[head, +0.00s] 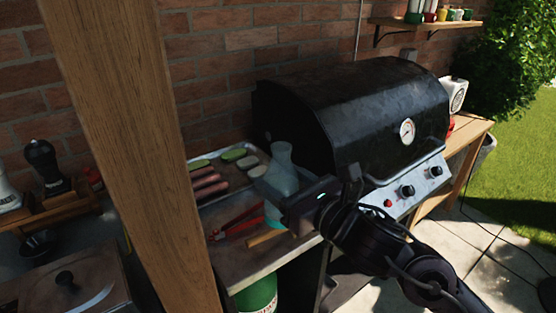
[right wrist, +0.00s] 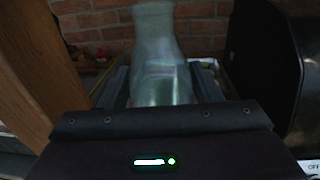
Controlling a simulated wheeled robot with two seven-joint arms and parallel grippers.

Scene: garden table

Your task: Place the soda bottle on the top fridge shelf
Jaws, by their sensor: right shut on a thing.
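A pale, translucent bottle (head: 282,170) stands roughly upright in my right gripper (head: 277,193), in front of the black grill. In the right wrist view the bottle (right wrist: 158,60) sits between the two fingers of my right gripper (right wrist: 161,88), which is shut on it. Its lower part is hidden by the gripper body. The bottle appears held above the grill's side shelf. No fridge or fridge shelf shows in either view. My left gripper is not in view.
A black grill (head: 345,110) stands right of the bottle. A side shelf (head: 225,265) holds a food tray (head: 205,166) and red-handled tongs (head: 236,222). A wooden post (head: 130,130) stands left. A brick wall (head: 230,50) closes the back.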

